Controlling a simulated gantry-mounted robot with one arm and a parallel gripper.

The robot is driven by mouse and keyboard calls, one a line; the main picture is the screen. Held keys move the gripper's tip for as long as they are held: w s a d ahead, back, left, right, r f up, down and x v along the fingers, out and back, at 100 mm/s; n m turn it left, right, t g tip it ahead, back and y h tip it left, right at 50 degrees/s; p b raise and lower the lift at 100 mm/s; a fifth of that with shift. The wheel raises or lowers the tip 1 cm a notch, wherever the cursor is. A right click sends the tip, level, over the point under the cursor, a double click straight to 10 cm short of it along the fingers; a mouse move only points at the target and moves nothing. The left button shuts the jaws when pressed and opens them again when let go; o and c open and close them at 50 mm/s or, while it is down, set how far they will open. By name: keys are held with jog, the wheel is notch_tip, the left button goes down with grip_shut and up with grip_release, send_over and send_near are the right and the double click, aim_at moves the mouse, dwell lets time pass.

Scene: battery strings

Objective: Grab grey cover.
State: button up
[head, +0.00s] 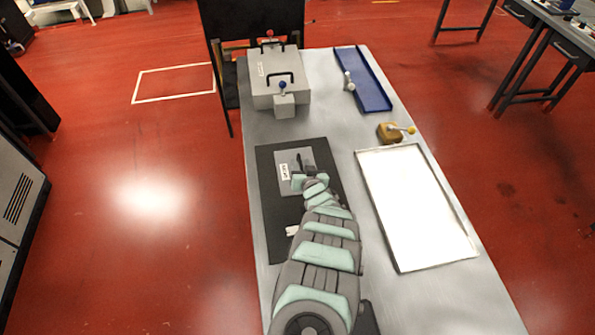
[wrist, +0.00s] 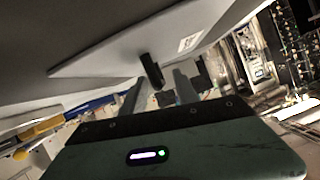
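The grey cover (head: 281,185) is a flat grey plate with a white label and a dark handle. In the head view it shows over the black mat on the table, and I cannot tell whether it touches the mat. In the wrist view the cover (wrist: 120,55) fills the upper middle, with its black handle (wrist: 150,68) sticking out towards my gripper (wrist: 158,92). The two fingers stand apart, one on each side of the handle's end. I see no clear contact. In the head view my gripper (head: 307,174) is at the cover's right part, and my arm hides some of it.
A grey box (head: 272,68) with black handles stands at the table's back left. A blue tray (head: 372,85) lies at the back right. A yellow-brown block (head: 388,133) with a lever sits above a white tray (head: 415,205). The black mat (head: 265,215) lies front left.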

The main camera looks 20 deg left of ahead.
jog(key=shift+w+a+f, duration=0.15)
jog(key=shift+w+a, duration=0.2)
jog(key=shift+w, duration=0.05)
jog(key=shift+c, duration=0.4)
grip_shut()
dwell(0.9)
